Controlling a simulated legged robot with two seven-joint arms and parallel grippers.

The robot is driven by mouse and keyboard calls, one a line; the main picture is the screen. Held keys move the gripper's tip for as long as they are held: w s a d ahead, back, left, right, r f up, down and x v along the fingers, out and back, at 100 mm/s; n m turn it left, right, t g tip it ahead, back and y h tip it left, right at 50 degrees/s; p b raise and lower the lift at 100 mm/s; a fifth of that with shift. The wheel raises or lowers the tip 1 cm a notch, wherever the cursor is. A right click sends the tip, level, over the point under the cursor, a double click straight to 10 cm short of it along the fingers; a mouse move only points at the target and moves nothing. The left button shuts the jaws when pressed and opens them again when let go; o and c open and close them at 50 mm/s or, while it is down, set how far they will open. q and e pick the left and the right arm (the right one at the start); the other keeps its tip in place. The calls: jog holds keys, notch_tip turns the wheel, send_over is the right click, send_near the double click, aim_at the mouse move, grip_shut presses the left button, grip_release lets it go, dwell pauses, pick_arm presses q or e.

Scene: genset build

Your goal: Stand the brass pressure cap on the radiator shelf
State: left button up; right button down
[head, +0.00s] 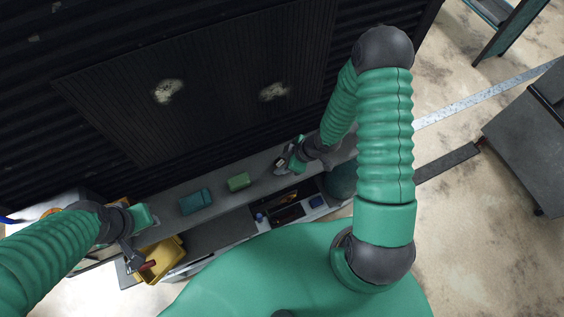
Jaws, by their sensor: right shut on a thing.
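My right gripper (283,163) is over the right part of the long grey shelf (222,203), close to its back edge. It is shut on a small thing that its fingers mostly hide. I cannot make out the thing's colour or shape, and I see the brass pressure cap nowhere else. My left gripper (138,259) hangs over the left end, by the yellow bin. Its fingers are too small and dark to show whether they are open.
A teal block (195,201) and a green block (238,182) sit on the shelf, left of my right gripper. A yellow bin (170,250) stands at the left end. Small parts lie in a dark recess (288,197) in front. A dark ribbed wall (200,80) rises behind.

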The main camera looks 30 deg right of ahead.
jog(key=shift+d+f, duration=0.2)
jog(key=c, duration=0.9)
grip_release()
jog(key=shift+o, duration=0.2)
jog(key=shift+a, duration=0.15)
